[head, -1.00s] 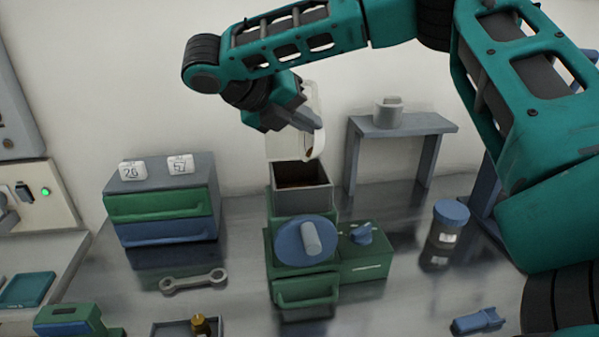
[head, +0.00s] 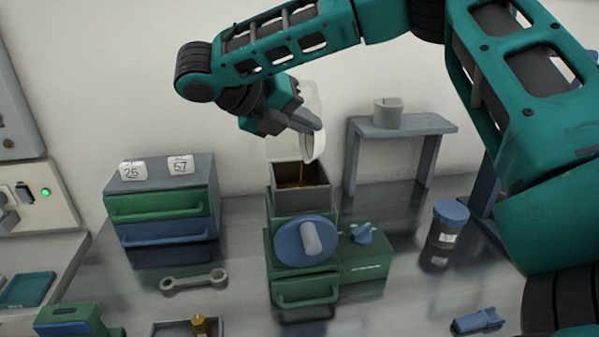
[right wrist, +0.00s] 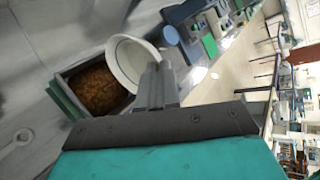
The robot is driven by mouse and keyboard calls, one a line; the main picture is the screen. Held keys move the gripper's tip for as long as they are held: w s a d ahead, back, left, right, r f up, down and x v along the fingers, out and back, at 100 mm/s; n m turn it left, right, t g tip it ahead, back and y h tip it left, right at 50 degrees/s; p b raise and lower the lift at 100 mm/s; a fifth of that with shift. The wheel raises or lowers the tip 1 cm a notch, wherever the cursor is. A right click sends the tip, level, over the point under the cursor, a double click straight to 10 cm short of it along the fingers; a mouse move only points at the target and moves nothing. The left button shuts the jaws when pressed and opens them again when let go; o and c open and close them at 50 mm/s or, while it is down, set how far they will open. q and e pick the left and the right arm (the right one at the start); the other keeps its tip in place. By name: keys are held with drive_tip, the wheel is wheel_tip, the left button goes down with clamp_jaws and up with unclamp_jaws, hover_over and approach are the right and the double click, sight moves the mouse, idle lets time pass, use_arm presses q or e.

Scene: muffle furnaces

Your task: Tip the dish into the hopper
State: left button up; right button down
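The white dish (head: 317,146) is tipped steeply over the hopper (head: 303,200), the grey open-topped box on the green machine. A thin brown stream falls from the dish into the hopper. My right gripper (head: 305,122) is shut on the dish, its fingers at the rim. In the right wrist view the dish (right wrist: 130,68) shows at the fingertips of the gripper (right wrist: 155,75), beside the hopper (right wrist: 66,74), which has brown grains spread over its inside. The dish's inside is mostly hidden in the head view. My left gripper is not in view.
The green machine has a blue round knob (head: 305,241) in front. A drawer unit (head: 162,205) stands left, a grey stand (head: 400,124) with a cup right, and a blue-lidded jar (head: 447,222) further right. A wrench (head: 194,281) lies on the open metal bench.

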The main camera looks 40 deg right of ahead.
drive_tip(key=shift+d, duration=0.1)
drive_tip(key=d+y, duration=0.1)
drive_tip(key=y, duration=0.1)
drive_tip(key=s+d+t+y, duration=0.1)
drive_tip(key=shift+d+f+m+y, duration=0.2)
drive_tip(key=shift+d+m+y, duration=0.1)
drive_tip(key=shift+y, duration=0.1)
drive_tip(key=d+y, duration=0.1)
drive_tip(key=s+d+f+t+y, duration=0.1)
drive_tip(key=y, duration=0.1)
drive_tip(key=shift+d+f+m+t+y, duration=0.15)
drive_tip(key=shift+f+m+t+y, duration=0.05)
drive_tip(key=shift+m+t+y, duration=0.1)
idle(0.3)
